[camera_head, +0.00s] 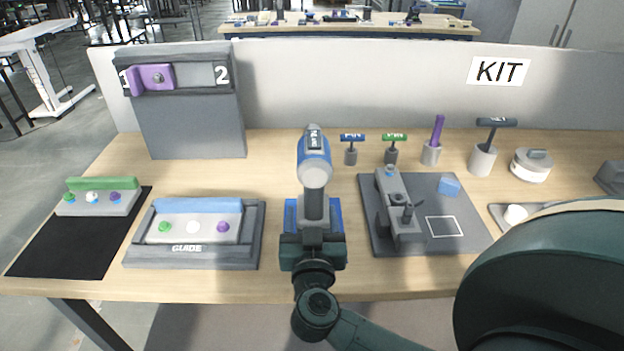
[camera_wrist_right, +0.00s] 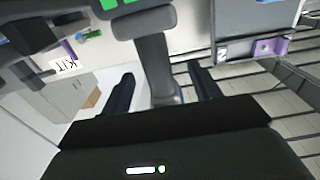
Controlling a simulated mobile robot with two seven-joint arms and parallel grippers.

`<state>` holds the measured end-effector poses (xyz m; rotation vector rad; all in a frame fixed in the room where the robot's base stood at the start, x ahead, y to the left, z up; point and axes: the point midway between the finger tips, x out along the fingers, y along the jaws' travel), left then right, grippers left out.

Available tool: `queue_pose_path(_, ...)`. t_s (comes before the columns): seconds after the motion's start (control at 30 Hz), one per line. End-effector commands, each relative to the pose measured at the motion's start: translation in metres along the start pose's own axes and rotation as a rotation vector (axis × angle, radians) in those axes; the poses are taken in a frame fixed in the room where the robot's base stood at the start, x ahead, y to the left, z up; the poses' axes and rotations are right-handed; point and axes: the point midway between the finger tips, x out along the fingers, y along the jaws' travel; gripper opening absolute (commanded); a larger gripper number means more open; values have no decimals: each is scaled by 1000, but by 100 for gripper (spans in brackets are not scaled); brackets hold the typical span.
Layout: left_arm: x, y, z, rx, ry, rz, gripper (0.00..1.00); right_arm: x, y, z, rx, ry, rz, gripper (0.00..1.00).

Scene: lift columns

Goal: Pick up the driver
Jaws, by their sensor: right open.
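The driver (camera_head: 314,160), with a blue and grey body and a dark grey handle, stands upright at the blue holder (camera_head: 291,214) in the middle of the table. My right gripper (camera_head: 313,236) is at the handle on the near side. In the right wrist view the grey handle of the driver (camera_wrist_right: 155,58) lies between the two open fingers of my right gripper (camera_wrist_right: 160,80), with a gap on each side. The foot of the driver is hidden by my gripper in the head view. My left gripper is not in view.
A guide tray (camera_head: 190,256) lies left of the driver, and a grey fixture plate (camera_head: 380,240) lies right of it. Small T-handled tools (camera_head: 352,145) and cups (camera_head: 483,160) stand behind. A grey panel (camera_head: 198,130) stands at the back left. The black mat (camera_head: 60,245) is bare in front.

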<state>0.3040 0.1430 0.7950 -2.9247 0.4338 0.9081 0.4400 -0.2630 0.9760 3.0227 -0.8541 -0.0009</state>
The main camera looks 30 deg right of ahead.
Motion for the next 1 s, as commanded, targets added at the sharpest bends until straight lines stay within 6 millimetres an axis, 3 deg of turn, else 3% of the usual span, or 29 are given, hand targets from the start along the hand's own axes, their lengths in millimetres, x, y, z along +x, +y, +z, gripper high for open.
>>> queue_pose_path(0.6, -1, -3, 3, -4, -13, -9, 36, 66, 6, -8, 0, 1, -1, 62)
queue_pose_path(0.87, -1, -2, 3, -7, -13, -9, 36, 68, 6, -8, 0, 0, -1, 61)
queue_pose_path(1.0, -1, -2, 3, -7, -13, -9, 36, 68, 6, -8, 1, 0, -1, 50)
